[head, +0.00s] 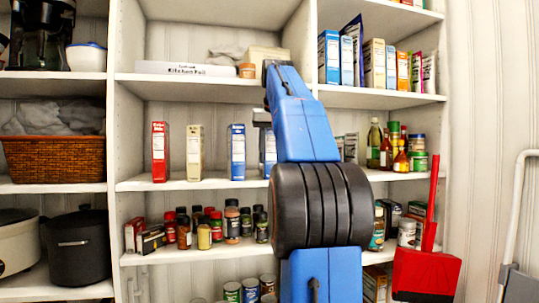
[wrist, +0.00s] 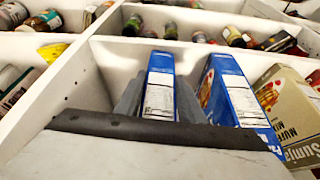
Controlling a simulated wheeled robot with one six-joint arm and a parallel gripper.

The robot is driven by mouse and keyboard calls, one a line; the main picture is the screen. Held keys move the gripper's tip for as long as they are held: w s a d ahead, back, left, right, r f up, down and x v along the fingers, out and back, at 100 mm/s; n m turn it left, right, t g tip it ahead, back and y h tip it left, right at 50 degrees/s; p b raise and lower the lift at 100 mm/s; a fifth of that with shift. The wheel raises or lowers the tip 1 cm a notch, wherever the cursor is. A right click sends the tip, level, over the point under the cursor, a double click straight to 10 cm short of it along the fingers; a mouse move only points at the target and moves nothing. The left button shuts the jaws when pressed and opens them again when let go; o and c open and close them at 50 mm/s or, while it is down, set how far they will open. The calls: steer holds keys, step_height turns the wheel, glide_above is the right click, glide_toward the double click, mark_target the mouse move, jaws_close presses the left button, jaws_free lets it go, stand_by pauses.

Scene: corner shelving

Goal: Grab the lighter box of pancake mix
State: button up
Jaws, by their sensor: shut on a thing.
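My gripper (wrist: 158,98) is shut on a blue and white box (wrist: 160,75), with one grey finger on each side of it in the wrist view. In the head view this box (head: 269,150) stands upright on the middle shelf, partly hidden by my blue arm. A second blue box (head: 236,152) stands just left of it in the head view; it shows right of my gripper in the wrist view (wrist: 236,95), a picture on its side. The held box looks a little paler in the head view. It still appears to rest on the shelf.
A cream muffin mix box (head: 194,152) and a red box (head: 160,152) stand farther left on the same shelf (head: 205,182). Bottles and cans (head: 400,145) are to the right, spice jars (head: 215,225) below. A shelf board (head: 205,85) lies close above; a red dustpan (head: 425,270) hangs at right.

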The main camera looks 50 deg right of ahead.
steer(key=s+a+r, duration=0.3)
steer(key=s+a, duration=0.7)
steer(key=s, duration=0.4)
steer(key=shift+s+a+r, duration=0.2)
steer(key=shift+s+a, duration=0.05)
steer(key=shift+s, duration=0.1)
stand_by(0.4)
stand_by(0.4)
steer(key=shift+n, duration=0.4)
steer(key=shift+w+d+f, duration=0.55)
steer(key=shift+w+d, duration=1.25)
steer(key=shift+w, duration=0.6)
steer(key=shift+w+d+f, duration=0.55)
steer(key=shift+w+d, duration=1.3)
steer(key=shift+w, duration=0.6)
steer(key=shift+w+d+f, duration=0.55)
steer(key=shift+w+d, duration=1.25)
steer(key=shift+w, duration=0.6)
steer(key=shift+f, duration=0.1)
steer(key=o, duration=1)
